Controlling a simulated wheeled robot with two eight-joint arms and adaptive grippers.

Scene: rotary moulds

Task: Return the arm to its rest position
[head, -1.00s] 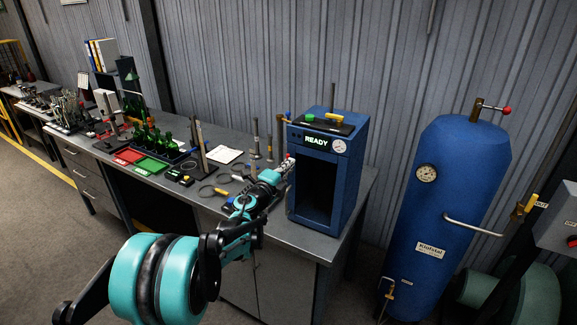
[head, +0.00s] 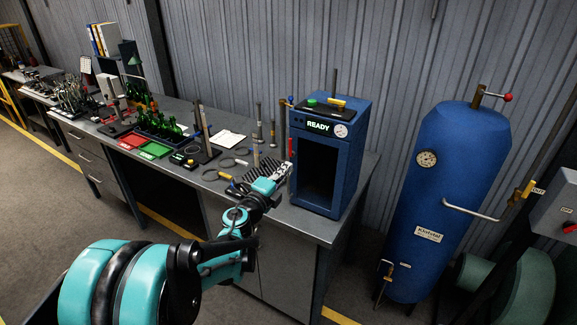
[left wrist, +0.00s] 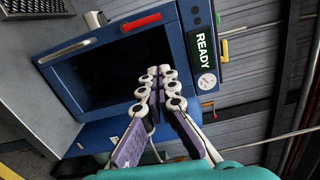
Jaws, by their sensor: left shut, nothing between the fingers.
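My left arm reaches in from the bottom left of the head view. Its gripper (head: 282,170) is over the bench, just in front and left of the blue box. The left wrist view shows its white-and-purple fingers (left wrist: 160,78) shut together at the tips, with nothing between them. The blue box (head: 350,160) has a lit READY sign, a small gauge and a dark open front. In the left wrist view the dark opening (left wrist: 105,75) lies beyond the fingers. I cannot tell whether they touch it. My right gripper is not in view.
The grey bench (head: 310,222) carries a red tray (head: 132,141), a green tray (head: 155,150), green bottles (head: 165,128) and several tools left of the box. A blue tank (head: 450,190) stands to the right. The floor (head: 80,200) in front of the bench is open at left.

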